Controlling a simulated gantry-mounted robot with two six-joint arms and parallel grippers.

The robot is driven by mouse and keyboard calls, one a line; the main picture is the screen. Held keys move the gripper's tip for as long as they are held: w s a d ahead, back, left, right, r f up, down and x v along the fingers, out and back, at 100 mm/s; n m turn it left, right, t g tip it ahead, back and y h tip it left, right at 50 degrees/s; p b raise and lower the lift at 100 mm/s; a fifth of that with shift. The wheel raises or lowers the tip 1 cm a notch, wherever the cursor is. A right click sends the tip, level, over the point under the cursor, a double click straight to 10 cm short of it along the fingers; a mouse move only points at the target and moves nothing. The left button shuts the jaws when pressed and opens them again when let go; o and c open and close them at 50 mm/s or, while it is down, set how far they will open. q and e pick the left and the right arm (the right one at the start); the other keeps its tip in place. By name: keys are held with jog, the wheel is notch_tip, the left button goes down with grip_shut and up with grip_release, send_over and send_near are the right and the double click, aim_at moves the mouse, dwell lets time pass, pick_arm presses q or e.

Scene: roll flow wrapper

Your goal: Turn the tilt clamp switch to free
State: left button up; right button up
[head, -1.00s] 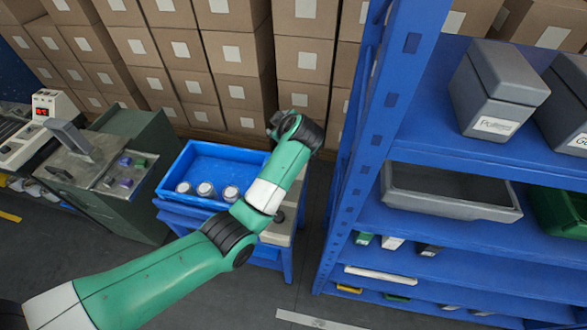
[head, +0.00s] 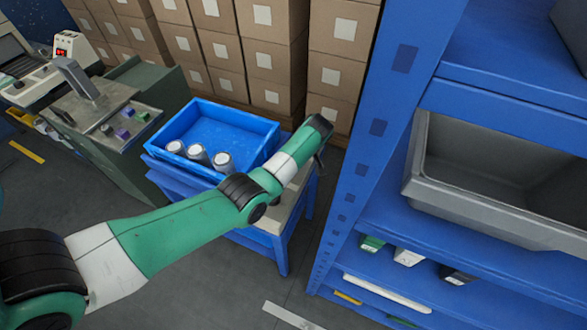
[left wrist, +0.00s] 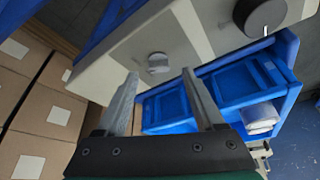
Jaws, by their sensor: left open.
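My left gripper (left wrist: 160,73) is open, with its two grey fingers apart and nothing between them. In the left wrist view a small silver knob (left wrist: 158,62) sits on a pale grey panel (left wrist: 105,70), just beyond the fingertips and about in line with the gap. A larger black knob (left wrist: 265,17) is on the same panel to the right. No label or free mark is readable, so I cannot tell which knob is the tilt clamp switch. In the head view my left wrist hides much of the panel on the blue stand (head: 280,255). My right gripper is not in view.
A blue tray (head: 262,135) with several silver-topped rolls stands beside my left arm. A blue shelf rack (head: 375,130) rises close to its right, holding a grey bin (head: 410,170). Stacked cartons (head: 270,60) stand behind. A green cabinet (head: 165,85) is at left.

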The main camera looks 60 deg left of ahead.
pick_arm(q)
jog(key=b+x, duration=0.1)
jog(key=x, duration=0.2)
jog(key=shift+a+f, duration=0.15)
jog(key=shift+f, duration=0.15)
jog(key=shift+w, duration=0.1)
grip_shut()
